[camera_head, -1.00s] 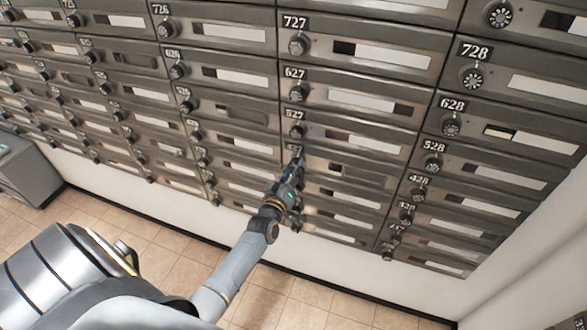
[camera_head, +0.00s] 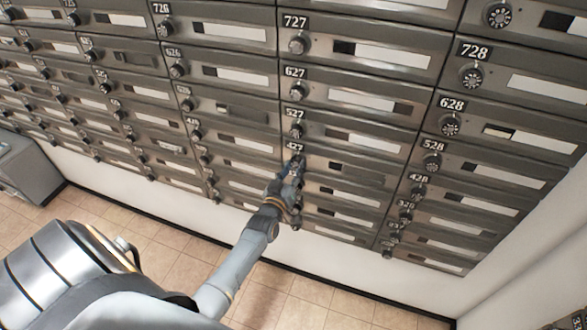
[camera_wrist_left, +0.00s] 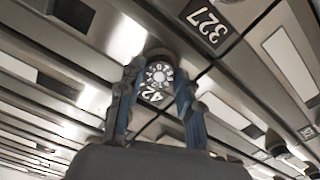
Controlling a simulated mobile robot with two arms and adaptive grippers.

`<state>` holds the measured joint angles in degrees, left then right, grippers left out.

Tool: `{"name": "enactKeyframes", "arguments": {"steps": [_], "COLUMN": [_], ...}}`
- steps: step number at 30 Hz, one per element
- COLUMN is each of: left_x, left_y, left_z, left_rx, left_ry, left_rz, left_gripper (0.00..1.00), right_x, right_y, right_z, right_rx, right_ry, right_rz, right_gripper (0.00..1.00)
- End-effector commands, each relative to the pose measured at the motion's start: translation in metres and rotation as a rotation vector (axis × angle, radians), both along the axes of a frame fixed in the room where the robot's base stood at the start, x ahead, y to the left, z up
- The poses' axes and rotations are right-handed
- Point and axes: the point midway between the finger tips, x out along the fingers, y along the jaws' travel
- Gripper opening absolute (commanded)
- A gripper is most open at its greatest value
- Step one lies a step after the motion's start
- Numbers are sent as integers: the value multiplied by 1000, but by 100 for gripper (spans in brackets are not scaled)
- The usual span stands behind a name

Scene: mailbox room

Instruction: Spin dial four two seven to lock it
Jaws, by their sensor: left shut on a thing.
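The dial of box 427 (camera_wrist_left: 159,73) is a round dark knob with a white numbered face, seen in the left wrist view. Its number plate (camera_wrist_left: 152,96) appears upside down there, partly hidden by a finger. My left gripper (camera_wrist_left: 158,76) has one finger on each side of the dial and is shut on it. In the head view, the 427 plate (camera_head: 295,146) shows just above my left gripper (camera_head: 296,163), which hides most of the dial. My right gripper is in neither view.
Box 527's dial (camera_head: 296,131) sits just above, and box 327's plate (camera_wrist_left: 206,23) shows in the wrist view. Similar mailboxes with protruding dials fill the wall around. A grey cabinet (camera_head: 30,168) stands at the left; the tiled floor (camera_head: 160,228) below the boxes is clear.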

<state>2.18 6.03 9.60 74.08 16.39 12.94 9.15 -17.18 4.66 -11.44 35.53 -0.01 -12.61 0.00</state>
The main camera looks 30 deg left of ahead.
Motion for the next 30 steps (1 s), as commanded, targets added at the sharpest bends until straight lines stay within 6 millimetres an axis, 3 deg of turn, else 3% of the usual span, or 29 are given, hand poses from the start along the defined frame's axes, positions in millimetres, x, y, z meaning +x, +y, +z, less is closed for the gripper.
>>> {"name": "enactKeyframes", "arguments": {"steps": [3, 4, 6, 7, 19, 30], "left_x": [0, 0, 0, 0, -8, -79], "left_y": [-1, -1, -1, -1, -2, -19], "left_z": [-1, -2, -1, -1, -1, -2], "left_rx": [-2, -3, -3, -3, -3, -3], "left_ry": [3, 2, 2, 2, 2, 5], "left_rz": [-1, -1, -1, -1, -1, 0], "left_gripper": [3, 41, 55, 58, 58, 58], "right_x": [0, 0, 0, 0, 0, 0], "right_y": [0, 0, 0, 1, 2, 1], "right_z": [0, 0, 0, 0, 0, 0], "right_rx": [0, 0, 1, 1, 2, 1], "right_ry": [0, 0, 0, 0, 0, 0], "right_rz": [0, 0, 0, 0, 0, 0], "right_gripper": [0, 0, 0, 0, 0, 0]}}
